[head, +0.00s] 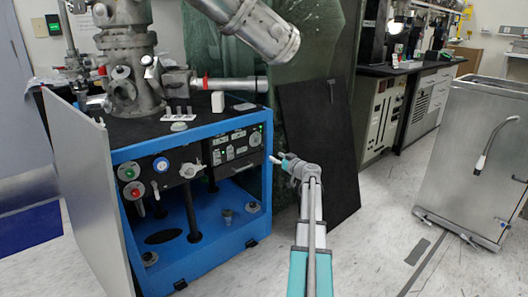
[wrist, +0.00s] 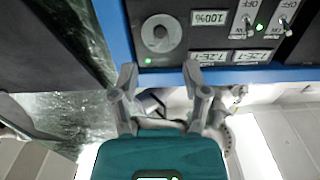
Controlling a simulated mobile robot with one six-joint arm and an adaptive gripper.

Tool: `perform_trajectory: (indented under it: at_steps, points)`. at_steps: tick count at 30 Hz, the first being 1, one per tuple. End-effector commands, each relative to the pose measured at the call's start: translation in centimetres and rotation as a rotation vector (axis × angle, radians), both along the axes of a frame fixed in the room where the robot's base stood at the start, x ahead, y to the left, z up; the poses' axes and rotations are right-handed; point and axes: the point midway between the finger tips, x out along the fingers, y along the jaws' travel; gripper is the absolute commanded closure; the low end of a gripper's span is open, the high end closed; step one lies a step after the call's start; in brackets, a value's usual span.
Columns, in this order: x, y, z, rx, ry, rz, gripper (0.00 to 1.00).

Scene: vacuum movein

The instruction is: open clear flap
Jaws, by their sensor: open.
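I cannot make out a clear flap with certainty in either view. The dark control panel (head: 225,145) sits in the upper right of the blue cart frame (head: 235,203). In the wrist view the panel appears upside down, with a grey round knob (wrist: 160,32), a green light and toggle switches (wrist: 240,33) marked OFF. My gripper (head: 276,158) is just right of the cart's front right corner post. In the wrist view my gripper (wrist: 160,72) is open and empty, its two fingers apart below the knob at the panel's edge. I see no clear contact with the panel.
A grey side panel (head: 85,185) stands open at the cart's left. Metal vacuum equipment (head: 130,60) stands on top. A black board (head: 325,150) leans behind my arm. A steel cabinet (head: 470,160) stands at right. The floor (head: 385,225) between is mostly clear.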

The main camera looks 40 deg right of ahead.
Motion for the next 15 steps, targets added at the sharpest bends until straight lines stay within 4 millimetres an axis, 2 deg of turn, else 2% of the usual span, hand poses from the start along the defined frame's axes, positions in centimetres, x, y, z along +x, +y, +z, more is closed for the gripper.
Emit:
perform_trajectory:
  at_steps: [1,9,15]
  points:
    - [1.1,-0.2,0.0,0.0,0.0,0.002,0.41]
    - [5.2,-0.5,0.0,0.0,0.0,0.002,0.41]
    - [7.5,-0.7,0.0,0.0,0.0,0.002,0.41]
